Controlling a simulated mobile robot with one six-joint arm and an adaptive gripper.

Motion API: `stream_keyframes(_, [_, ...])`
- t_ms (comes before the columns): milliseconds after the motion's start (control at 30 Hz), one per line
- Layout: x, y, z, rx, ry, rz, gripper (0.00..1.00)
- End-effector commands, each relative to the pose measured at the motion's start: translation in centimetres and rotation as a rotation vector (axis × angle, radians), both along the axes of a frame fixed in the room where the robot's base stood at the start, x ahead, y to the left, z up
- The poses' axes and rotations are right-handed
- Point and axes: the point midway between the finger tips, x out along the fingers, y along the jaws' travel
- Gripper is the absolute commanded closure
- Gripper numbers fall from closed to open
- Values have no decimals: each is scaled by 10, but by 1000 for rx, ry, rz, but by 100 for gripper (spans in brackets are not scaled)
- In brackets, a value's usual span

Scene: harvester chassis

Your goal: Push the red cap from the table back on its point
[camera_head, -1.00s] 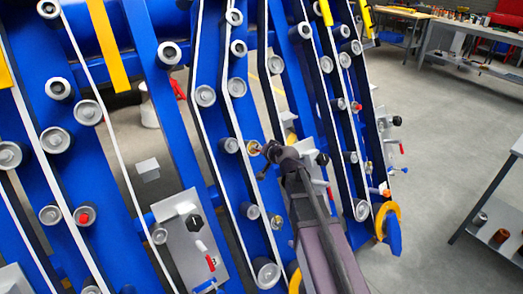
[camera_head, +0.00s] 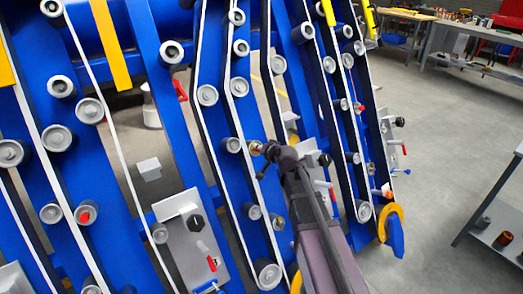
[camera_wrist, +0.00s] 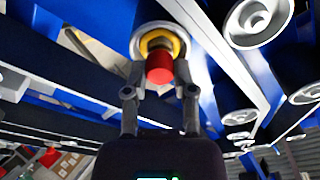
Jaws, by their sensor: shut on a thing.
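The red cap (camera_wrist: 159,68) shows in the wrist view between my fingertips, in front of a brass-coloured nut (camera_wrist: 152,42) inside a pale round rim. My gripper (camera_wrist: 160,88) is shut on the red cap, one finger on each side of it. The cap is lined up closely with the nut; I cannot tell whether it is fully seated. In the head view my gripper (camera_head: 262,152) reaches the blue chassis among the rollers, and the cap is too small or hidden to make out there.
Blue slanted chassis beams carry several grey rollers (camera_head: 205,95) and white belts close around my gripper. A grey plate (camera_head: 190,245) with a black knob and red handle stands left of my arm. A grey workbench (camera_head: 470,45) is at the back right; open floor lies between.

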Motion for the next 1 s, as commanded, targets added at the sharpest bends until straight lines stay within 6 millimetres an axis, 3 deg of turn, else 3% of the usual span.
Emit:
stream_keyframes(33, [0, 0, 0, 0, 0, 0, 57])
stream_keyframes(133, [0, 0, 0, 0, 0, 0, 27])
stream_keyframes(167, [0, 0, 0, 0, 0, 0, 25])
stream_keyframes(733, [-1, 0, 1, 0, 0, 0, 25])
stream_keyframes(1000, [-12, -7, 9, 0, 0, 0, 25])
